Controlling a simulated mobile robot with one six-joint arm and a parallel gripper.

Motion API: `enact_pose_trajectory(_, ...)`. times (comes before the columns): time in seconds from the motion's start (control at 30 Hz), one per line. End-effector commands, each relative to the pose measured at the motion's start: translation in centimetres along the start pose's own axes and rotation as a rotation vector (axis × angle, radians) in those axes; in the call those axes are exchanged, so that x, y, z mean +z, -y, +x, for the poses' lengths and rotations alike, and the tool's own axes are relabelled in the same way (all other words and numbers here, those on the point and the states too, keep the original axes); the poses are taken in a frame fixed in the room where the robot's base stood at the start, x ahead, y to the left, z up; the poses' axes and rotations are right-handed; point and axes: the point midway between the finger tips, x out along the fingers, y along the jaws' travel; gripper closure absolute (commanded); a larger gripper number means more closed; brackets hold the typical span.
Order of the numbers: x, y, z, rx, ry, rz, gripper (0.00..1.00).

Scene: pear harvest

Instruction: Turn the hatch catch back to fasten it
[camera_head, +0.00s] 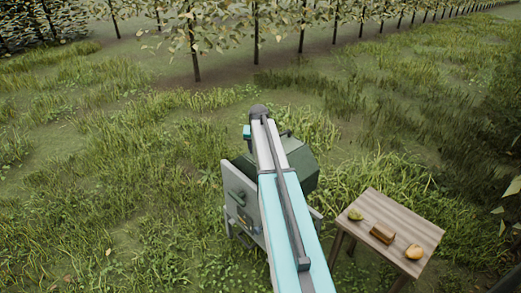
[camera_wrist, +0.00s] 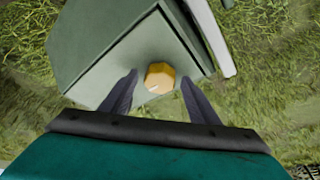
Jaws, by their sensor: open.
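In the wrist view a yellow, faceted knob (camera_wrist: 160,74), which looks like the hatch catch, sits near the edge of a grey-green panel (camera_wrist: 105,70). My gripper (camera_wrist: 158,79) is open, with one dark finger on each side of the knob. I cannot tell whether either finger touches it, or which way the catch is turned. In the head view my arm covers part of the dark green housing (camera_head: 302,160), and neither the catch nor my gripper's fingers can be made out there.
A grey panel (camera_head: 236,188) stands at the housing's left. A wooden table (camera_head: 375,205) at the right holds a green pear (camera_head: 355,214), a brown block (camera_head: 383,233) and an orange-yellow fruit (camera_head: 414,252). Grass lies around, with a tree row behind.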

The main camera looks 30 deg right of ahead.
Motion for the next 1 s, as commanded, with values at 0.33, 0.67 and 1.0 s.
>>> enact_pose_trajectory(0.33,0.0,0.0,-1.1,0.0,-0.002,-0.001,0.45)
enact_pose_trajectory(0.67,0.0,0.0,-5.0,0.0,-0.002,0.0,0.45)
enact_pose_trajectory(1.0,0.0,0.0,-9.6,-0.001,-0.003,0.0,0.45)
